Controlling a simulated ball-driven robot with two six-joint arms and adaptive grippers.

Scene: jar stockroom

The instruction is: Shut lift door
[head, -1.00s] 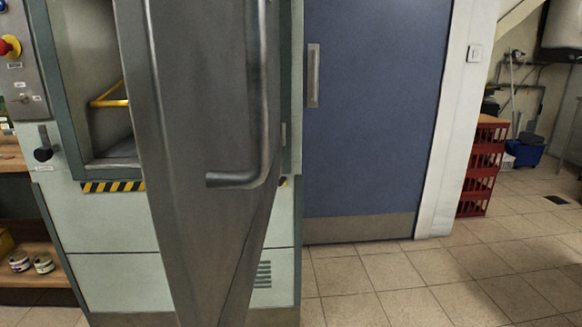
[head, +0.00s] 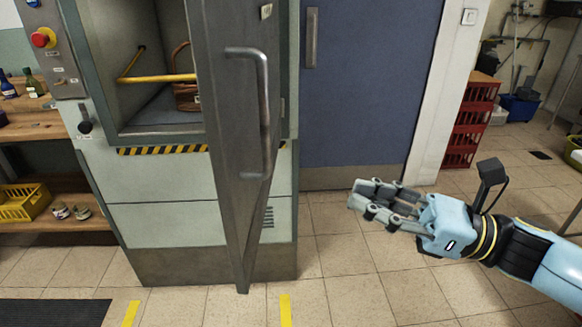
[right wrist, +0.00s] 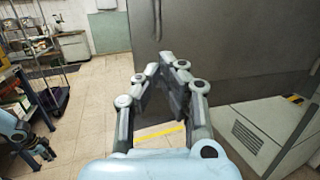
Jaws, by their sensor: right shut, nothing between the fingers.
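The lift (head: 160,225) stands at the left of the head view, a pale cabinet with an open hatch. Its grey metal door (head: 225,130) stands ajar, swung out toward me, with a long vertical handle (head: 265,120) on its face. The door also shows close behind the fingers in the right wrist view (right wrist: 235,50). Inside the hatch are a yellow bar (head: 165,78) and a brown basket-like item (head: 185,92), partly hidden by the door. My right gripper (head: 372,200) is shut and empty, to the right of the door and apart from it.
A blue door (head: 370,90) and stacked red crates (head: 470,125) stand behind. Wooden shelves with a yellow basket (head: 22,203) are at the left. A dark mat (head: 50,312) lies on the floor. Tiled floor right of the lift door is clear.

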